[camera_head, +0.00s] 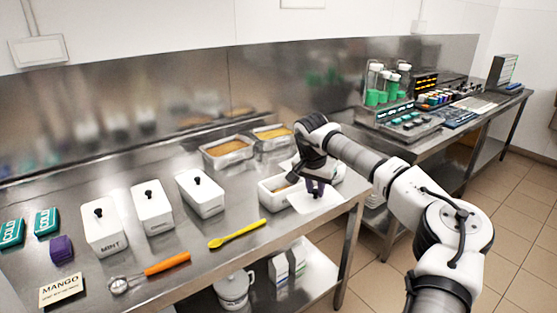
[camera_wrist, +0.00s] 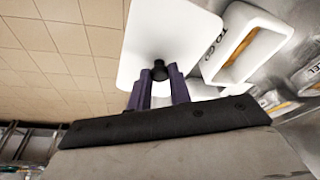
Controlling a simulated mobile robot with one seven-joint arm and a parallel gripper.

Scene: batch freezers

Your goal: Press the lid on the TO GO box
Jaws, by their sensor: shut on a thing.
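The TO GO box (camera_wrist: 228,66) is a white open box with tan contents. It also stands near the right end of the steel counter in the head view (camera_head: 270,203). A flat white lid (camera_head: 308,204) with a black knob is beside the box, on its right. It fills the upper middle of the wrist view (camera_wrist: 185,28). My gripper (camera_head: 316,187) has its purple fingers closed around the knob (camera_wrist: 158,70). The lid is apart from the box opening. My wrist hides part of the box's far side in the head view.
Three white lidded tubs (camera_head: 103,228) stand in a row at left. A yellow spatula (camera_head: 236,234) and an orange-handled scoop (camera_head: 150,271) lie in front. Metal pans (camera_head: 228,152) stand behind. The counter's right edge is close to the lid.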

